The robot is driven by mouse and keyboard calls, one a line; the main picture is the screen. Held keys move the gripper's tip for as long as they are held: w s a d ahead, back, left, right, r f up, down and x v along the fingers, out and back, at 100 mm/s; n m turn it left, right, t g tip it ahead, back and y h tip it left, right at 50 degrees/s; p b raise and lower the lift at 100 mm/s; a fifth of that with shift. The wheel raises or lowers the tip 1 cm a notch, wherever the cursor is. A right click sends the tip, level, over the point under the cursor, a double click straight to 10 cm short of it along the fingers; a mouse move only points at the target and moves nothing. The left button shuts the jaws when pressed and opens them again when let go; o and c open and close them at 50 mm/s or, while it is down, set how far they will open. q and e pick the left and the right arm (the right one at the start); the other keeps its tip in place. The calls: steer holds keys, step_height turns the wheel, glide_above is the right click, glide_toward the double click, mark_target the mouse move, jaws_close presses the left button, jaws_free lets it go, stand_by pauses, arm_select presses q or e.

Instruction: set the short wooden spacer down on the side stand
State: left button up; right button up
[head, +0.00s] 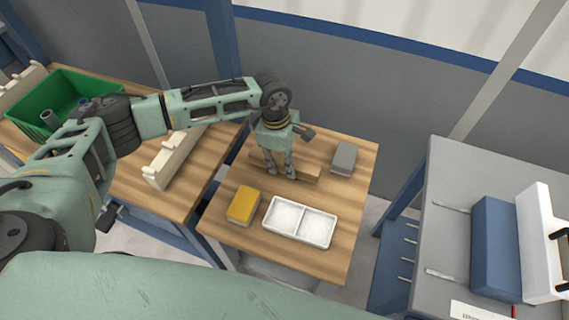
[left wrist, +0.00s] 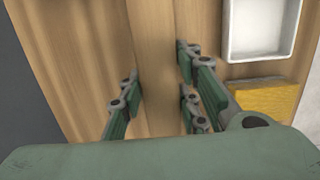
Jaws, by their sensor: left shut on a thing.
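The short wooden spacer (head: 306,178) is a plain wooden bar over the middle of the side stand (head: 348,210), a small wood-topped table. My left gripper (head: 280,172) points down and is shut on the spacer. In the left wrist view the spacer (left wrist: 153,50) runs between the fingers of the gripper (left wrist: 160,85), with the stand's wood top (left wrist: 85,55) beneath. The spacer is at or just above the top; I cannot tell if it touches. The fingers hide part of it. My right gripper is not in view.
On the stand are a yellow block (head: 243,205), a white two-part tray (head: 299,222) and a grey block (head: 344,157). A wooden bench with a green bin (head: 75,90) and a cream rack (head: 172,158) is at left. A grey table (head: 455,220) with a blue block is at right.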

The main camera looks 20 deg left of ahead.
mark_target(284, 168)
arm_select(q)
step_height(284, 168, down, 2)
steer(key=shift+f+p, duration=0.1)
steer(key=shift+p, duration=0.2)
steer(key=shift+f, duration=0.2)
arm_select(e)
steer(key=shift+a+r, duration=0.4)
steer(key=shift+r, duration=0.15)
arm_select(q)
steer(key=shift+f, duration=0.1)
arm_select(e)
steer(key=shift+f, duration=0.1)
arm_select(q)
steer(key=shift+f+b, duration=0.15)
steer(key=shift+b, duration=0.15)
steer(key=o, duration=1.3)
steer(key=shift+c, duration=0.2)
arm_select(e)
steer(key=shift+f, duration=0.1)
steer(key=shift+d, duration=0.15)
